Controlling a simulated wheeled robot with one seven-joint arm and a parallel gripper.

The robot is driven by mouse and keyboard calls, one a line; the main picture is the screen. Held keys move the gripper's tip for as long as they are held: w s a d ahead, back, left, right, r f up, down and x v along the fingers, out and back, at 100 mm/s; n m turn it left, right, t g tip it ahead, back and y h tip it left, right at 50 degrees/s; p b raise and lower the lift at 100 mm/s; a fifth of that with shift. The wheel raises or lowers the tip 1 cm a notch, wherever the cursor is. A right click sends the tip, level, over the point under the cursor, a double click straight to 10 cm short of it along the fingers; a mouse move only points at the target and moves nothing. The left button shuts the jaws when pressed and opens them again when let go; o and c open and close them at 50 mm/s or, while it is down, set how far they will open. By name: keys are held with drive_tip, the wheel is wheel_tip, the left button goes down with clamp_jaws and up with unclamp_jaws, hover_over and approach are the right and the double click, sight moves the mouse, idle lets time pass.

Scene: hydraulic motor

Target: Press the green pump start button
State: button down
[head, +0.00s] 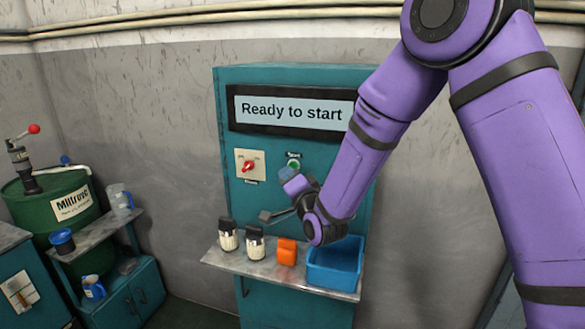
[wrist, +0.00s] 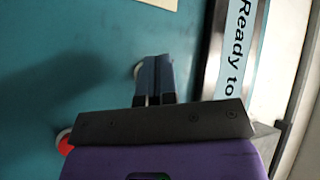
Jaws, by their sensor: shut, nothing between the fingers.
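The green start button (head: 294,164) sits on the front of the teal cabinet, below the display and right of the red switch. My gripper (head: 287,174) is shut and empty, with its fingertips just in front of the panel at the button's lower left edge. In the wrist view, the closed fingertips (wrist: 156,60) cover most of a round pale-rimmed fitting (wrist: 137,71); its face is hidden. I cannot tell whether the fingers touch the button.
A display (head: 290,110) reads "Ready to start". A red switch (head: 248,167) is left of the button. A red round part (wrist: 65,143) shows in the wrist view. Below, a shelf (head: 225,259) holds two jars, an orange item (head: 287,251) and a blue bin (head: 335,265).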

drive_tip(key=shift+w, duration=0.15)
idle(0.7)
drive_tip(key=shift+w+d, duration=0.15)
drive_tip(key=shift+w, duration=0.1)
drive_tip(key=shift+w+d, duration=0.1)
drive_tip(key=shift+w, duration=0.25)
idle(0.7)
drive_tip(key=shift+s, duration=0.1)
drive_tip(key=shift+s+a, duration=0.25)
drive_tip(key=shift+s, duration=0.4)
drive_tip(key=shift+s, duration=0.1)
drive_tip(key=s, duration=0.1)
drive_tip(key=s+a, duration=0.1)
drive_tip(key=s, duration=0.2)
drive_tip(key=shift+s+a, duration=0.25)
drive_tip(key=shift+a, duration=0.1)
idle(0.3)
idle(0.4)
